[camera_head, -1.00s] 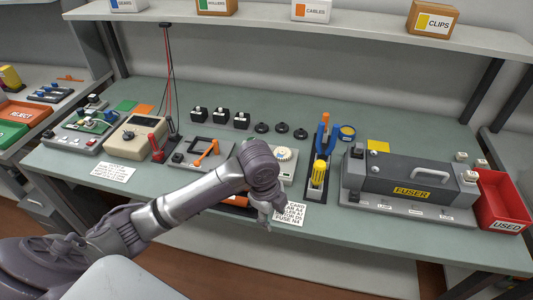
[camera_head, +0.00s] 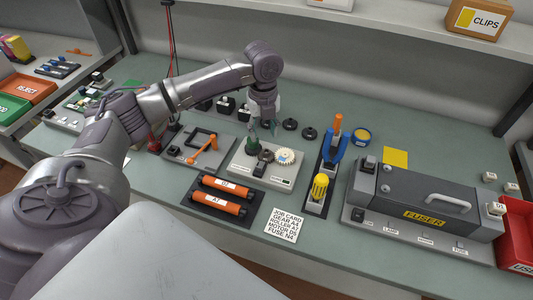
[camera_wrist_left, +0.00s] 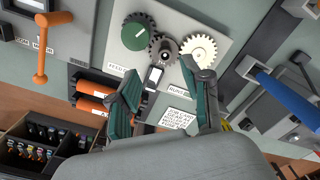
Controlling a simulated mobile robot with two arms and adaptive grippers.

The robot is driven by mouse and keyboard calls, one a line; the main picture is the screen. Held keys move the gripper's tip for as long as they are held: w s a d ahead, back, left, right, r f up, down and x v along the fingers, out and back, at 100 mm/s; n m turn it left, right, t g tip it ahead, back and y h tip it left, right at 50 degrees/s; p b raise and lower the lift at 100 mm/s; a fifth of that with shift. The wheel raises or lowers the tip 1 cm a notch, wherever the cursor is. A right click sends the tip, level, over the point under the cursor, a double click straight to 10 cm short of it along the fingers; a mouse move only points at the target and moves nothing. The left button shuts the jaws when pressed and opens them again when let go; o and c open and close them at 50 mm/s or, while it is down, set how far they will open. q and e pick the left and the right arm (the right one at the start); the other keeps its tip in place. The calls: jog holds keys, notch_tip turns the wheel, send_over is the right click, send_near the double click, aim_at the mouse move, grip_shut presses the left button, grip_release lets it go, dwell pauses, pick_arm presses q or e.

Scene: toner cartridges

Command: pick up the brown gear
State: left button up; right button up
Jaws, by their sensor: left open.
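A small dark grey-brown gear (camera_head: 266,155), the closest match to a brown gear, sits on the light gear stand (camera_head: 282,180) between a dark green gear (camera_head: 253,144) and a cream gear (camera_head: 284,157). In the left wrist view the dark gear (camera_wrist_left: 165,48) shows a round hub and lies between the green-topped gear (camera_wrist_left: 137,36) and the cream gear (camera_wrist_left: 199,49). My left gripper (camera_head: 262,128) is above and behind the gears, pointing down. Its green-padded fingers (camera_wrist_left: 160,72) are apart and empty in the wrist view. My right gripper is not in view.
Orange rollers (camera_head: 223,196) lie in front of the stand, with a job card (camera_head: 286,224) beside them. A blue-and-orange tool holder (camera_head: 328,165) stands right of the stand, then the fuser unit (camera_head: 425,195). Black round parts (camera_head: 290,124) lie behind.

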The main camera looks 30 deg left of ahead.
aim_at(266, 152)
pick_arm(q)
jog(key=shift+w+f, duration=0.2)
jog(key=shift+f, duration=0.35)
jog(key=shift+w+f, duration=0.15)
jog(key=shift+f, duration=0.35)
jog(key=shift+s+d+f+p, duration=0.15)
jog(key=shift+f+p, duration=0.25)
jog(key=shift+f, duration=0.25)
notch_tip(266, 152, down, 3)
jog(key=shift+d+f+p, duration=0.15)
jog(key=shift+f+p, duration=0.05)
jog(key=shift+p, duration=0.25)
jog(key=shift+f, duration=0.3)
jog(key=c, duration=0.7)
jog(key=shift+c, duration=1)
grip_shut()
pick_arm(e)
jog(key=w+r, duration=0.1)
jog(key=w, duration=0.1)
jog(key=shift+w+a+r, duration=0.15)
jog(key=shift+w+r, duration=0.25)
